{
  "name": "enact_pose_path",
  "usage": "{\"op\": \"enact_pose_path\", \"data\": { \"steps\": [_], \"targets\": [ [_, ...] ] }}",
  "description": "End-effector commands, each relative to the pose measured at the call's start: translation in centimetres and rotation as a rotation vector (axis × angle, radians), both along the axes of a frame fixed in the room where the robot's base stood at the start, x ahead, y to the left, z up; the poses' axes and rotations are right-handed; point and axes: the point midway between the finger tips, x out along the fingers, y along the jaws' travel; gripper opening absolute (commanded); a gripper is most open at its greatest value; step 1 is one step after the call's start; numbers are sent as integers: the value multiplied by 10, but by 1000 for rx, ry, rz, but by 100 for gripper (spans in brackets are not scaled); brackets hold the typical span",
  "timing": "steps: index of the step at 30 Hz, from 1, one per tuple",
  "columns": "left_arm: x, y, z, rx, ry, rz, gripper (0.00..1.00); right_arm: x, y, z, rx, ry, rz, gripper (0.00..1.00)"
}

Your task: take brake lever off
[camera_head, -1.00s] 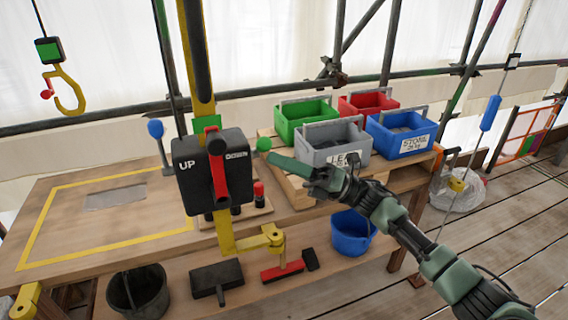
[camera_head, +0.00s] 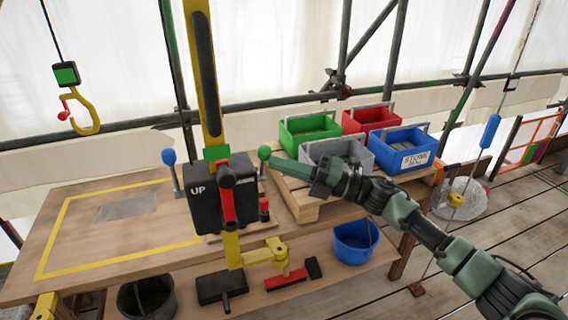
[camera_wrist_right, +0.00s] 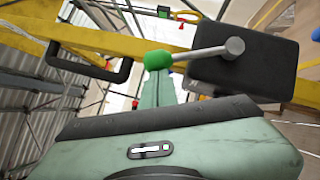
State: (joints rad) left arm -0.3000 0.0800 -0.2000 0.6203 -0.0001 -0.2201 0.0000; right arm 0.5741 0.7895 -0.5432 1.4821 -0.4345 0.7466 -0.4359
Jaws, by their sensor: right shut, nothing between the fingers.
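A black control box (camera_head: 205,200) marked UP sits on a yellow post. A red lever (camera_head: 227,190) is on its front, a blue-knobbed lever (camera_head: 169,158) on its left and a green-knobbed lever (camera_head: 264,153) on its right. I cannot tell by label which is the brake lever. My right gripper (camera_head: 276,167) is shut and empty, its tip just below the green knob. In the right wrist view the green knob (camera_wrist_right: 158,60) on its grey shaft is at the fingertips (camera_wrist_right: 158,88); whether they touch is unclear. My left gripper is not in view.
A wooden bench (camera_head: 110,240) carries green (camera_head: 308,132), red (camera_head: 368,118), blue (camera_head: 400,150) and grey (camera_head: 335,152) bins. A yellow hook (camera_head: 85,115) hangs at left.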

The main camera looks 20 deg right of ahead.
Motion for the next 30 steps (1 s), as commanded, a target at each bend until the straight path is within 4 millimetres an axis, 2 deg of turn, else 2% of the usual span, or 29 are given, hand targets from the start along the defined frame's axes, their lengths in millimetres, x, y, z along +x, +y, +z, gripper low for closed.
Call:
{"op": "enact_pose_path", "data": {
  "steps": [2,12,30],
  "targets": [
    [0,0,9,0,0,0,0,6,0,11,-6,63,-1,0],
    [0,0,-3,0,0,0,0,27,2,19,-1,63,1,0],
    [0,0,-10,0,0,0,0,38,0,29,1,62,-4,0]
  ]
}}
